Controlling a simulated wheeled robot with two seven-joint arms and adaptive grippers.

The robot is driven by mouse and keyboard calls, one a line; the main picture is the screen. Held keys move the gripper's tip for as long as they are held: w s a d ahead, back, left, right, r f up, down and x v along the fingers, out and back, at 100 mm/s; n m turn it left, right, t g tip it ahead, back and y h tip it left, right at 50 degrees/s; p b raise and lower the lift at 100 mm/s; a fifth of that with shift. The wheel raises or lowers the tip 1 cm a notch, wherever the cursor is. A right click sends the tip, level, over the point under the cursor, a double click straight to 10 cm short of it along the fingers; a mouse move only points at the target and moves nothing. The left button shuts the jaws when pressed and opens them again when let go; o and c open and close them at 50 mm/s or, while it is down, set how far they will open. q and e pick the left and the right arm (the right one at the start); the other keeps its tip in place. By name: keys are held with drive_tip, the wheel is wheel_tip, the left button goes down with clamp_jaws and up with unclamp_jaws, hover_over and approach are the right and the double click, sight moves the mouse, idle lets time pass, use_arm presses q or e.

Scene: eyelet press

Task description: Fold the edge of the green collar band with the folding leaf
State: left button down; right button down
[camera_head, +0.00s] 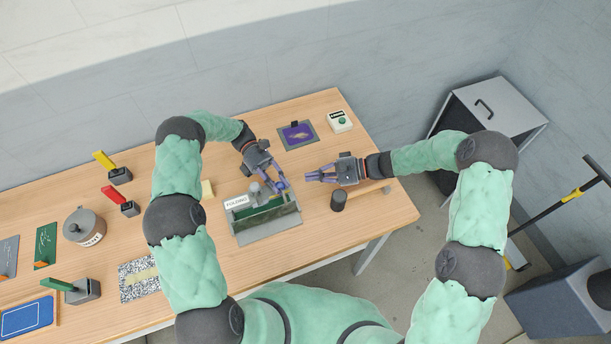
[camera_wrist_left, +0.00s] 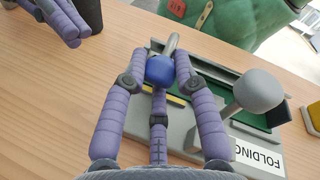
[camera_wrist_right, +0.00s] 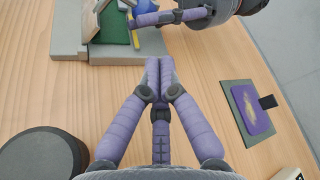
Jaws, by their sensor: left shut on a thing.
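The grey folding fixture (camera_head: 268,233), labelled FOLDING, stands on the table; it also shows in the left wrist view (camera_wrist_left: 245,140). The green collar band (camera_wrist_left: 215,90) lies along its channel, partly hidden by my fingers. My left gripper (camera_head: 283,186) is shut on a blue ball knob (camera_wrist_left: 160,70), which sits by a short grey rod at one end of the fixture. I cannot see clearly how this knob joins the folding leaf. A grey ball-ended lever (camera_wrist_left: 258,92) rises beside it. My right gripper (camera_wrist_right: 159,65) is shut and empty, right of the fixture.
A dark mallet head (camera_head: 338,201) with a wooden handle lies near my right gripper. A purple pad on a grey plate (camera_head: 298,134) and a white box with a green button (camera_head: 340,121) are behind. Stamps (camera_head: 120,174) and a lidded pot (camera_head: 85,226) stand left.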

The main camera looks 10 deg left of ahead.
use_arm(q)
drive_tip(key=shift+s+f, duration=0.2)
drive_tip(key=shift+f, duration=0.1)
use_arm(e)
drive_tip(key=x, duration=0.8)
drive_tip(key=shift+s+a, duration=0.1)
drive_tip(key=shift+a, duration=0.15)
drive_tip(key=shift+s+d+r, duration=0.15)
drive_tip(key=shift+s+r, duration=0.1)
drive_tip(key=shift+r, duration=0.1)
use_arm(q)
drive_tip(key=shift+w, duration=0.1)
use_arm(e)
drive_tip(key=shift+s+r+n, duration=0.1)
drive_tip(key=shift+r+n, duration=0.1)
drive_tip(key=shift+n, duration=0.1)
use_arm(q)
drive_tip(key=shift+a, duration=0.1)
